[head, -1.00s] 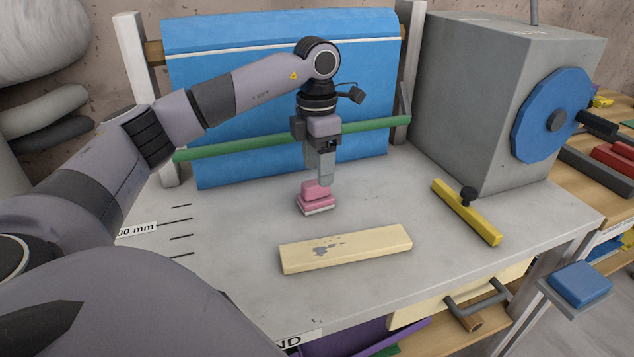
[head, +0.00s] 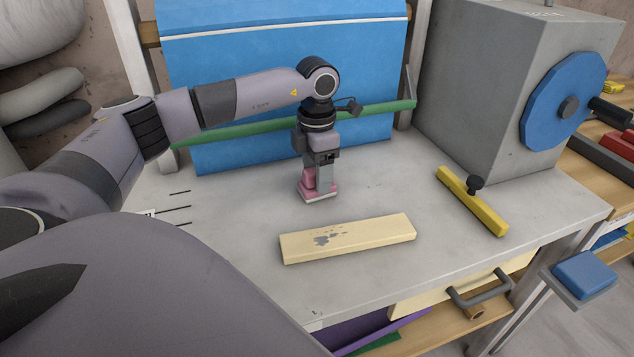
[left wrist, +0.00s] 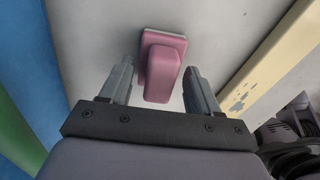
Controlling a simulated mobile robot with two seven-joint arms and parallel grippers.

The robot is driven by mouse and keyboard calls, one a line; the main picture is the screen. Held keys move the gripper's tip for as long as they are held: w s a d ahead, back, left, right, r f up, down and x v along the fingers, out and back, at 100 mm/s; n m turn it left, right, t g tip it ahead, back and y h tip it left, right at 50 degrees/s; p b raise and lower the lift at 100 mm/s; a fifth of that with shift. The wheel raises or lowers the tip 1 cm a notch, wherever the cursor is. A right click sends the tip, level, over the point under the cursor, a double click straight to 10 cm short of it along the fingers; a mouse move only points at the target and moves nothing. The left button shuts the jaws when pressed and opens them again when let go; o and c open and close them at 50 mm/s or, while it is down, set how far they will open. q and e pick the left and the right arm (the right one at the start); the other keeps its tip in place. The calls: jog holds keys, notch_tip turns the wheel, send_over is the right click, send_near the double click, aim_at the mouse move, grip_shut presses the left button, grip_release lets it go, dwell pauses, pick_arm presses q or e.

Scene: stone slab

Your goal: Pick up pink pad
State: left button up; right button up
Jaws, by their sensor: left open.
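The pink pad (head: 331,190) lies on the grey stone slab, with a raised pink grip block on top and a pale underside edge. In the left wrist view the pink pad (left wrist: 160,68) sits between the two fingers, its base reaching past the fingertips. My left gripper (head: 318,184) points straight down over it, low near the slab. In the left wrist view the left gripper (left wrist: 160,75) is open, one finger on each side of the block, with a visible gap on both sides. My right gripper is not in view.
A cream bar (head: 350,239) with grey worn patches lies in front of the pad. A yellow bar with a black knob (head: 472,200) lies to the right. A blue panel (head: 270,80) and green rail (head: 375,110) stand behind. A grey box with a blue disc (head: 490,90) stands back right.

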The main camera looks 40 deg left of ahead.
pick_arm(q)
jog(key=c, duration=1.1)
jog(key=shift+r, duration=0.1)
notch_tip(320, 180, up, 20)
jog(key=p, duration=0.3)
jog(key=shift+o, duration=1.3)
jog(key=shift+c, duration=0.5)
